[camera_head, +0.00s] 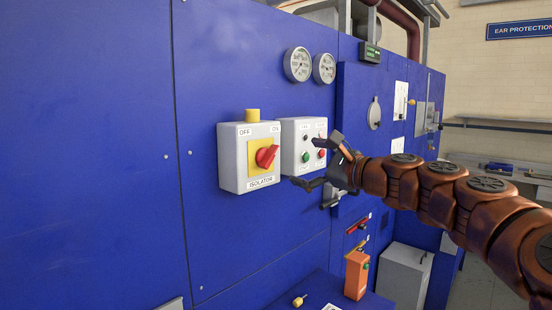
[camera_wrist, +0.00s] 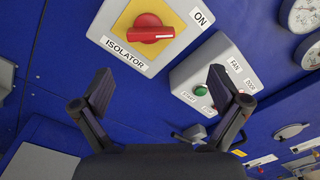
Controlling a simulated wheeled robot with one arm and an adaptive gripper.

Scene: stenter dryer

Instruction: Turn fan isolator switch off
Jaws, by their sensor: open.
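The isolator switch is a red rotary handle (camera_head: 266,156) on a yellow plate (camera_head: 254,168), on a pale grey box labelled OFF, ON and ISOLATOR. In the head view the handle is tilted, its upper end toward the ON label at the upper right. The wrist view shows the red handle (camera_wrist: 150,33) at the top, beyond my fingertips, with the ON label (camera_wrist: 201,17) to its upper right. My gripper (camera_head: 318,160) is open and empty, right of the isolator box and in front of the neighbouring control box. In the wrist view my gripper (camera_wrist: 160,76) is apart from the handle.
A control box (camera_head: 293,147) with green and red buttons is just right of the isolator. Two round gauges (camera_head: 311,66) are above on the blue panel (camera_head: 95,150). An orange box (camera_head: 357,274) stands below right. The blue panel left of the isolator is clear.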

